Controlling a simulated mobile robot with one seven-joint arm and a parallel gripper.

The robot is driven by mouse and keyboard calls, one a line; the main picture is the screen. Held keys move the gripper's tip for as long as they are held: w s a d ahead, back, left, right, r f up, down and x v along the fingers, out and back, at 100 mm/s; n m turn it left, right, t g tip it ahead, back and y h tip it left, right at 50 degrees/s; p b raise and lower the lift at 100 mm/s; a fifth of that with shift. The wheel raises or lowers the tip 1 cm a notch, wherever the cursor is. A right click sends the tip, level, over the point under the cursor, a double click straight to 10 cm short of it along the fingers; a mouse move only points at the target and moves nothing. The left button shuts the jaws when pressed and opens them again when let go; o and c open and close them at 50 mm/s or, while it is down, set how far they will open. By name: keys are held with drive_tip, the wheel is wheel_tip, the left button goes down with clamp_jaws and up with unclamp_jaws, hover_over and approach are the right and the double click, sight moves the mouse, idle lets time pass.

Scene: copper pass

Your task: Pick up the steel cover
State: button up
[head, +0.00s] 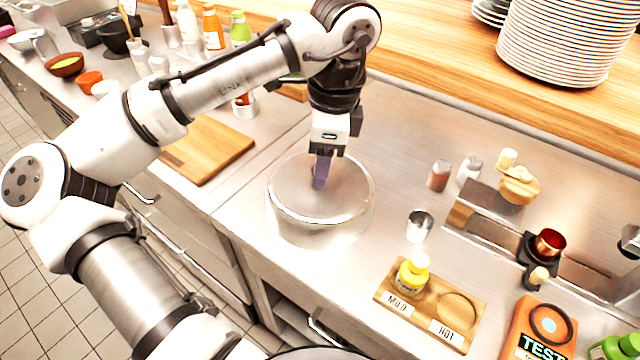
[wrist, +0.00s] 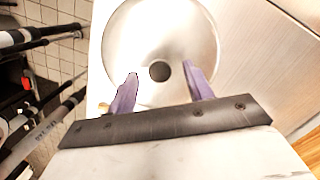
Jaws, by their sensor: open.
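The steel cover (head: 290,207) is a round, shiny dome standing on the steel counter, in the middle of the head view. It also fills the upper middle of the wrist view (wrist: 160,25), with a dark round knob (wrist: 159,71) at its centre. My gripper (head: 321,180) points down over the top of the cover. In the wrist view its two purple fingers (wrist: 161,82) are apart, one on each side of the knob, with a gap on both sides. In the head view the fingers mostly hide the knob. Whatever is under the cover is hidden.
A wooden board (head: 208,150) lies left of the cover. A small steel cup (head: 420,226) and a wooden tray (head: 385,293) with a yellow-labelled jar (head: 411,277) stand to the right. Stacked plates (head: 560,45) are on the wooden shelf behind. The counter behind the cover is clear.

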drive_tip(key=shift+f, duration=0.5)
clamp_jaws()
